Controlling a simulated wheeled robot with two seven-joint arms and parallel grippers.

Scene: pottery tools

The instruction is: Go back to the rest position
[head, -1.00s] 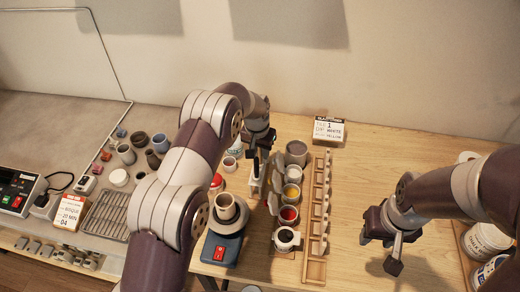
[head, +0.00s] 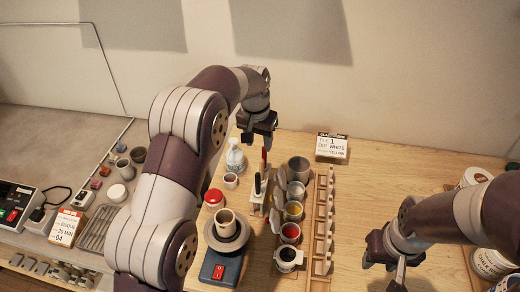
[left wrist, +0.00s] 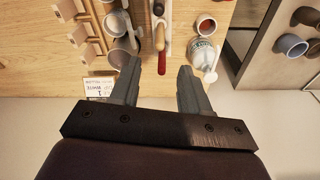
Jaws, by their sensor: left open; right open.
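My left gripper (head: 260,138) is raised over the back of the table, open and empty. In the left wrist view its two fingers (left wrist: 158,78) are spread apart, with a red-ended tool (left wrist: 161,58) visible beyond the gap. That tool also shows below the gripper in the head view (head: 264,160). My right gripper (head: 391,270) is open above bare wood at the lower right. Its fingers are partly hidden from the head camera.
A row of glaze cups (head: 293,211) stands beside a wooden rack (head: 321,232). A cup stands on a blue-based device (head: 220,266) with a red switch. Tubs (head: 490,263) stand at the right.

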